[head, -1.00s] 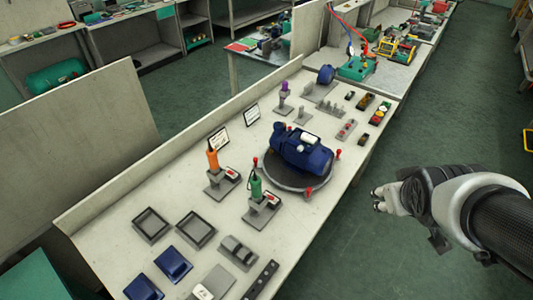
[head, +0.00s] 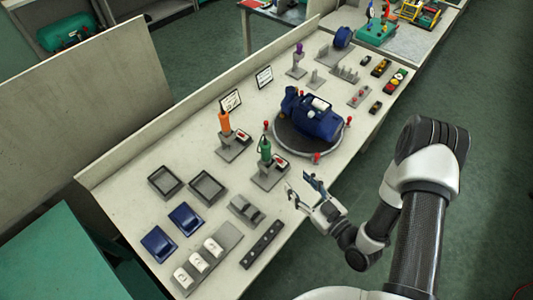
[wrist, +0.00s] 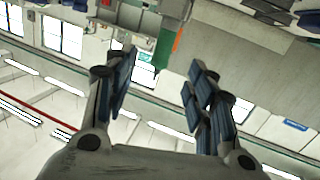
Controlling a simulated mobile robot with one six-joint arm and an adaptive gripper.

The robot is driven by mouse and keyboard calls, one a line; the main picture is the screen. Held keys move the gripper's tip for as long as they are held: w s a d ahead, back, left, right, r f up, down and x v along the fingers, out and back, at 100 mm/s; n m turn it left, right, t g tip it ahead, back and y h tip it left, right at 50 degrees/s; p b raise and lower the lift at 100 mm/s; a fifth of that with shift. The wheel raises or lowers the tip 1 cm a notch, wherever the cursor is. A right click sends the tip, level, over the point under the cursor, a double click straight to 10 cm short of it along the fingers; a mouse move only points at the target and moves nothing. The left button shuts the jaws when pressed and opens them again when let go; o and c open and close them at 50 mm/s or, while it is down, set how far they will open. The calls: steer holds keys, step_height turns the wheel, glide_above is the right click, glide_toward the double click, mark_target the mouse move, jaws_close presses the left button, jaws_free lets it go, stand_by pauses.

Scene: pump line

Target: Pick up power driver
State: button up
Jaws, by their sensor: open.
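Two upright drivers stand in grey holders on the bench: one with an orange body (head: 223,121) and one with a green body (head: 265,148). I cannot tell which one the task means by power driver. My gripper (head: 302,185) is open and empty near the bench's front edge, to the right of and nearer than the green driver, and apart from it. In the wrist view my open fingers (wrist: 160,85) are spread with nothing between them.
A blue pump (head: 310,115) sits on a round dark turntable (head: 285,140) with red knobs. Empty trays (head: 207,187), blue blocks (head: 185,219) and a perforated bar (head: 261,244) lie on the bench's near half. The aisle floor (head: 490,200) on the right is clear.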

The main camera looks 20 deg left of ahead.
mark_target(268, 153)
steer(key=shift+m+t, duration=0.3)
steer(key=x, duration=0.7)
steer(key=s+a+x, duration=0.1)
steer(key=x, duration=0.3)
steer(key=shift+a+r+b, duration=0.1)
steer(key=shift+r+b, duration=0.15)
steer(key=shift+b, duration=0.1)
steer(key=x, duration=0.5)
steer(key=shift+a+r, duration=0.15)
steer(key=shift+r, duration=0.1)
jaws_close()
